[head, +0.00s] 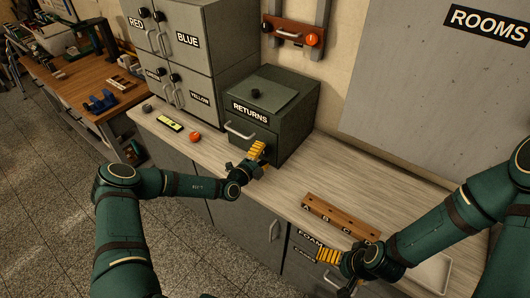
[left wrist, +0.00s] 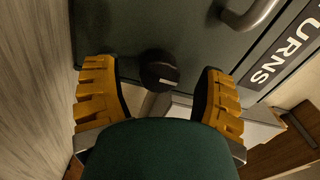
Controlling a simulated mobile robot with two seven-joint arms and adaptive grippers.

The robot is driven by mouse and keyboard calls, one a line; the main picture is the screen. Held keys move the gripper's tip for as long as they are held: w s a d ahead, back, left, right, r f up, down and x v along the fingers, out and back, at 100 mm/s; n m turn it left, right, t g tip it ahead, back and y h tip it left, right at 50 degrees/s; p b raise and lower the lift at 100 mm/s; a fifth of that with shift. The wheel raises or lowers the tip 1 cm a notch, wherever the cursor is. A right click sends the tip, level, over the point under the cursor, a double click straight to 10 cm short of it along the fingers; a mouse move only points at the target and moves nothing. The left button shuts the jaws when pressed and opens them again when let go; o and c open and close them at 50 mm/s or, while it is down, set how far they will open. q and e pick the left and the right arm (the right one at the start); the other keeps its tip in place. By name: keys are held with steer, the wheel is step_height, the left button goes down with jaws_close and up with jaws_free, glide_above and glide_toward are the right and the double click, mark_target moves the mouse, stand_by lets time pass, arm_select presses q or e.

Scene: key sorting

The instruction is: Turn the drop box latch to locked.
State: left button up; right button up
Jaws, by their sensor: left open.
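The dark green drop box (head: 271,112) labelled RETURNS stands on the counter, with a curved handle (head: 240,131) on its front. In the left wrist view a round black latch knob (left wrist: 160,72) with a short pale mark sits on the box's front, near the handle (left wrist: 251,14). My left gripper (head: 258,152) is at the lower front of the box. Its yellow fingers (left wrist: 158,90) are open on either side of the knob, with a gap on both sides. The gripper hides the knob in the head view. My right gripper (head: 329,255) is over the counter's front edge; its finger opening is unclear.
A grey cabinet (head: 188,73) with labelled doors stands left of the box. A red ball-like item (head: 195,136) and a yellow-green device (head: 170,124) lie on the counter. A wooden rack (head: 340,217) lies to the right. Counter between box and rack is clear.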

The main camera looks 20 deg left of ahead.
arm_select(q)
steer(key=v, duration=1)
steer(key=shift+s+a+r, duration=0.1)
steer(key=shift+s+a, duration=0.05)
steer(key=shift+s, duration=0.15)
steer(key=s+d+f+m+g+h+b, duration=0.1)
steer(key=s+d+m+g+h, duration=0.3)
steer(key=d+m, duration=0.3)
steer(key=s+d+f+m+g+h, duration=0.1)
steer(key=s+d+m+g+h, duration=0.25)
steer(key=d+m, duration=0.3)
steer(key=s+d+f+m+g+y+b, duration=0.1)
steer(key=s+d+f+m+g, duration=0.15)
steer(key=s+m+g, duration=0.35)
steer(key=s+d+f+m+g+y+b, duration=0.1)
steer(key=s+d+f+m+g, duration=0.15)
steer(key=s+m, duration=0.45)
steer(key=a+m+y, duration=0.1)
steer(key=m+y, duration=0.1)
steer(key=m, duration=0.6)
steer(key=s+a+f+m+y+b, duration=0.1)
steer(key=a+m+y, duration=0.1)
steer(key=m, duration=0.5)
steer(key=s+a+m+t+y+b, duration=0.1)
steer(key=m+y, duration=0.2)
steer(key=m, duration=0.5)
steer(key=shift+a+f+m+y, duration=0.25)
steer(key=shift+f+m+y, duration=0.1)
